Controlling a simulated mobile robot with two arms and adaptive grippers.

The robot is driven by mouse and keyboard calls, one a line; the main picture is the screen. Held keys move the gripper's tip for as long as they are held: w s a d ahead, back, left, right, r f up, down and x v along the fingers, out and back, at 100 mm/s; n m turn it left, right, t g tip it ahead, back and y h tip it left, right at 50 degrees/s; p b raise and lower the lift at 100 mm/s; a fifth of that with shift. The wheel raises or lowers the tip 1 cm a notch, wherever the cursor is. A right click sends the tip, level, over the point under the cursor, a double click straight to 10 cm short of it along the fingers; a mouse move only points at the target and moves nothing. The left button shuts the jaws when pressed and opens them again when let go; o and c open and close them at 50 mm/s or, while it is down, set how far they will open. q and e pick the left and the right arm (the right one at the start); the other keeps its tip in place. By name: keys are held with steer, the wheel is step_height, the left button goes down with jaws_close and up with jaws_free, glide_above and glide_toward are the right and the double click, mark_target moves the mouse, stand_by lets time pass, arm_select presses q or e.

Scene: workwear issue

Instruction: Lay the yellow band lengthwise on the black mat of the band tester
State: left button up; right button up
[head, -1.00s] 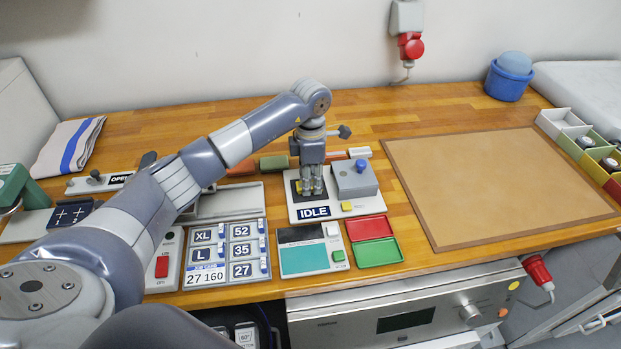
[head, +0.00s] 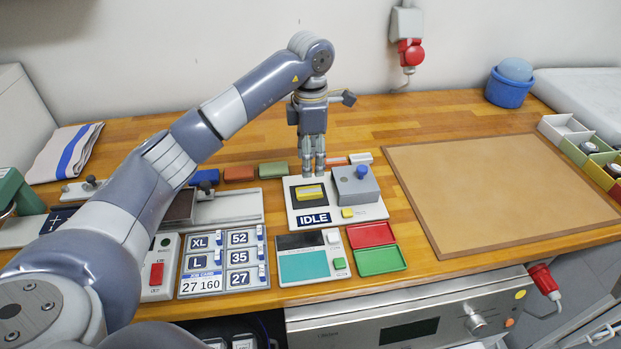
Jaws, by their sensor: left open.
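The yellow band (head: 310,191) lies on the black mat (head: 312,202) of the band tester (head: 342,213), its long side running left to right. The tester's display reads IDLE. A grey block with a blue knob (head: 358,183) stands on the tester's right part. My left gripper (head: 313,173) is open and empty, pointing down just above and behind the band, apart from it. My right gripper is not in view.
Red and green trays (head: 376,248) stand in front right, beside a teal-screened device (head: 305,262). A size panel (head: 222,262) is to the left. The brown board (head: 500,190) at right is bare.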

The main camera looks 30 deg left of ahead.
arm_select(q)
step_height(320, 180, up, 3)
steer(key=shift+r, duration=0.1)
stand_by(0.5)
